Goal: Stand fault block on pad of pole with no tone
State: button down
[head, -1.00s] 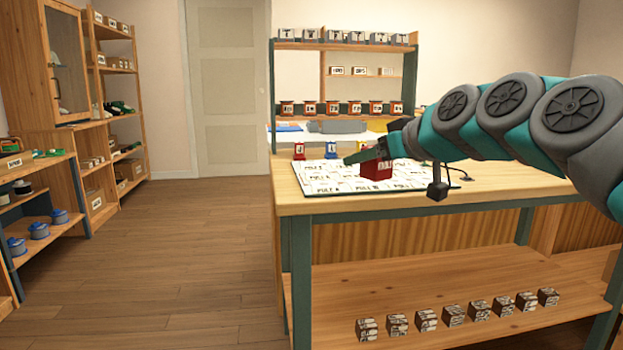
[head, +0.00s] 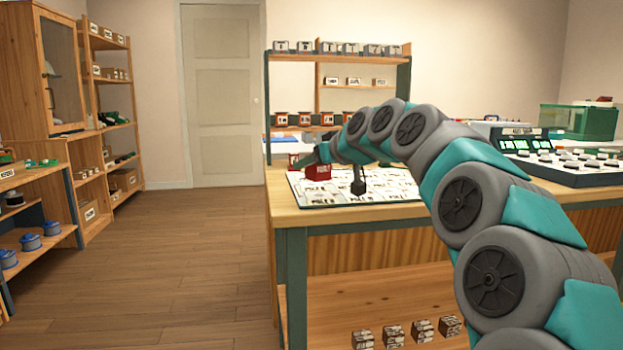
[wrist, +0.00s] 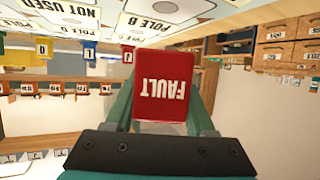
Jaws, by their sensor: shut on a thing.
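A red fault block (head: 317,173) is held by my gripper (head: 320,157) over the left end of the white board (head: 405,189) on the bench. In the wrist view the fault block (wrist: 162,88) shows the word FAULT upside down, between the two green fingers of my gripper (wrist: 162,110). Whether the block touches the board cannot be told. Printed pads show at the top of the wrist view, including a POLE B pad (wrist: 232,38) and a NOT USED pad (wrist: 75,14). My arm hides part of the board in the head view.
Coloured lettered tags, including a yellow one (wrist: 41,47) and a red one (wrist: 127,55), stand near the board's edge. A rack (head: 338,83) with rows of small items stands behind. A console (head: 560,165) sits at right. Floor at left is clear.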

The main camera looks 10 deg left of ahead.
aim_at(313, 193)
jog(key=shift+f, duration=1.65)
jog(key=shift+f+b, duration=0.2)
jog(key=shift+b, duration=0.2)
jog(key=shift+c, duration=1.3)
grip_release()
jog(key=shift+d+r, duration=0.15)
jog(key=shift+r, duration=0.15)
jog(key=v, duration=1.1)
jog(key=shift+s+d+p, duration=0.15)
jog(key=shift+s+p, duration=0.2)
jog(key=shift+s, duration=0.05)
